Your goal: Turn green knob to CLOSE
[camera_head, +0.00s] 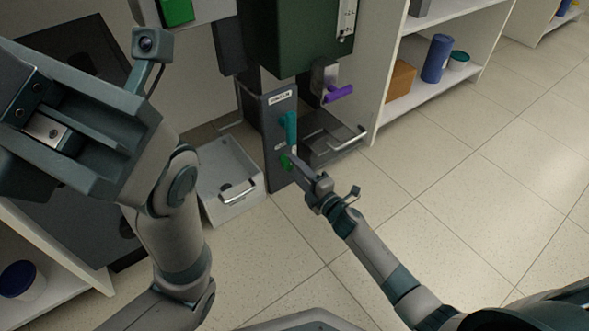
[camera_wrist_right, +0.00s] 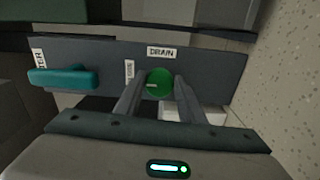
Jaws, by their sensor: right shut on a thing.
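The green knob (camera_wrist_right: 159,84) sits on a dark panel (camera_wrist_right: 210,66) below a DRAIN label (camera_wrist_right: 161,52) in the right wrist view. A white mark on the knob points left in that view, toward a small side label (camera_wrist_right: 129,72). My right gripper (camera_wrist_right: 160,86) has one finger on each side of the knob and is shut on it. In the head view the knob (camera_head: 286,162) shows low on the panel, with my right gripper (camera_head: 292,160) at it. My left gripper (camera_head: 48,132) is at the upper left, away from the panel; its fingers are not clear.
A teal handle (camera_head: 290,128) sits above the knob on the panel. A purple handle (camera_head: 339,93) is to the upper right. A white bin (camera_head: 212,172) and a grey tray (camera_head: 318,150) flank the panel. Shelves (camera_head: 425,84) stand at right; the floor there is clear.

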